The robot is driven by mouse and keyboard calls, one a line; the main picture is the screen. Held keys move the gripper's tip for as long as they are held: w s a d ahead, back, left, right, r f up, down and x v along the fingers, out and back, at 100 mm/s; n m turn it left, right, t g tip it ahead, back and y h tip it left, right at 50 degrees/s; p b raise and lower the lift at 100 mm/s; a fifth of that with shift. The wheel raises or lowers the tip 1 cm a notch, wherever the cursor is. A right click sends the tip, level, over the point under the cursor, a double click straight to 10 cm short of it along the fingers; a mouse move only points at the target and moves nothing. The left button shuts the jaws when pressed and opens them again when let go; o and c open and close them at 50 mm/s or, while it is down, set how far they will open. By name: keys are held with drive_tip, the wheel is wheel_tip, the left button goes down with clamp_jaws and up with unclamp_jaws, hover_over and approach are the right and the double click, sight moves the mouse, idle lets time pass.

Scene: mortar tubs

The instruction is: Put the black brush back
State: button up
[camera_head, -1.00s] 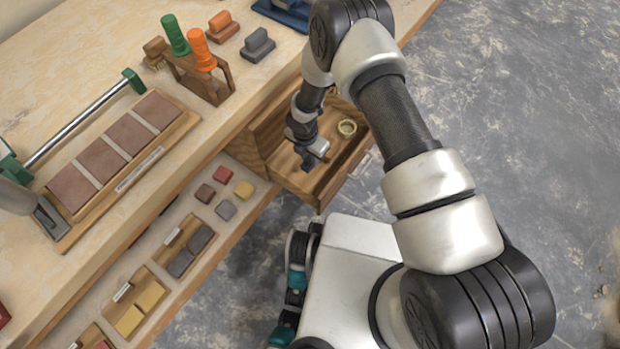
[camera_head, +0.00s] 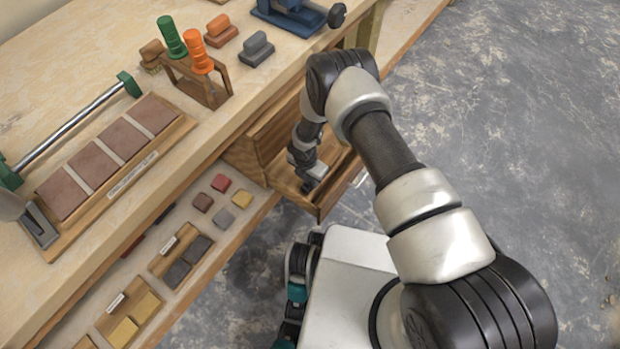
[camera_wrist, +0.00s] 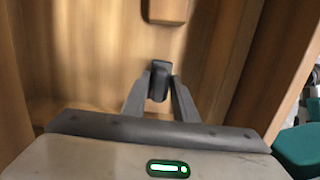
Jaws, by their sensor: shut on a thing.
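My gripper (camera_wrist: 158,92) is shut on a small black piece (camera_wrist: 160,72), seemingly the black brush, gripped between the fingertips. Only its dark, rounded upper part shows, and bristles cannot be made out. In the head view my gripper (camera_head: 308,182) is low inside an open wooden drawer (camera_head: 325,203) under the bench. In the wrist view the wooden drawer floor (camera_wrist: 95,75) lies beneath the held piece. I cannot tell whether the piece touches it.
A wooden block (camera_wrist: 168,10) lies ahead in the drawer. The drawer's side walls are close. On the bench stand a dark grey handled block (camera_head: 257,50), a red-brown one (camera_head: 221,31) and a rack (camera_head: 205,88) with green and orange handles.

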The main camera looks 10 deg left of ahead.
sight(307, 181)
drive_tip(key=shift+f, duration=0.2)
drive_tip(key=o, duration=1)
drive_tip(key=shift+r, duration=0.1)
drive_tip(key=shift+o, duration=0.2)
wheel_tip(307, 181, up, 12)
drive_tip(key=s+p, duration=0.1)
drive_tip(key=p, duration=0.2)
drive_tip(key=shift+s+a, duration=0.2)
drive_tip(key=shift+a, duration=0.1)
drive_tip(key=shift+r, duration=0.1)
